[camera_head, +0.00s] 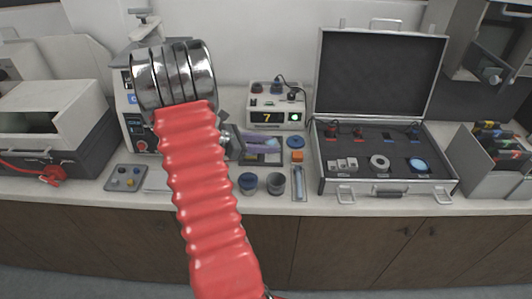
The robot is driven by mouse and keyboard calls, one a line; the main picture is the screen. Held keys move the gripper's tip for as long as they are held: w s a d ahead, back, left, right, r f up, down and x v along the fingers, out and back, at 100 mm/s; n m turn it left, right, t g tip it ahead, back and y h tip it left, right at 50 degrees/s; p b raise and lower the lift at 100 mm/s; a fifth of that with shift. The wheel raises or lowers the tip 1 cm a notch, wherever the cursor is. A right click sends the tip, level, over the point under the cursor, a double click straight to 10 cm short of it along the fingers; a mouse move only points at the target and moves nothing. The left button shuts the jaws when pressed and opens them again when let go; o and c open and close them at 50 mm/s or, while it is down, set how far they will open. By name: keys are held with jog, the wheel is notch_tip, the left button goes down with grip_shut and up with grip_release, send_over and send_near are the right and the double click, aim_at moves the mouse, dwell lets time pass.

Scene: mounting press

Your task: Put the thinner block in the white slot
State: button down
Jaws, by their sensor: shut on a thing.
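My gripper (232,141) shows only in part, as dark grey metal just right of my red-sleeved arm, above the bench near the tray with purple pieces. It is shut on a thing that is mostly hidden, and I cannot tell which. A small orange block (297,156) lies on the bench right of that tray (262,158), below a blue round piece (296,142). I cannot make out the thinner block or the white slot for certain; my arm covers part of this area.
The press machine (138,130) stands behind my arm. A display unit (276,114) stands at the back. An open case (390,187) fills the right. Blue and grey cups (275,184) and a narrow tray (299,184) are near the front edge. A button panel (124,178) is left.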

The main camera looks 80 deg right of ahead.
aim_at(266, 159)
jog(key=shift+f, duration=1.85)
jog(key=shift+f, duration=0.15)
jog(key=c, duration=1.2)
grip_release()
jog(key=shift+a+f, duration=0.1)
jog(key=shift+f, duration=0.1)
jog(key=shift+r, duration=0.15)
jog(key=v, duration=1.1)
jog(key=shift+w+a+r, duration=0.2)
jog(key=shift+w+r, duration=0.1)
jog(key=shift+w, duration=0.1)
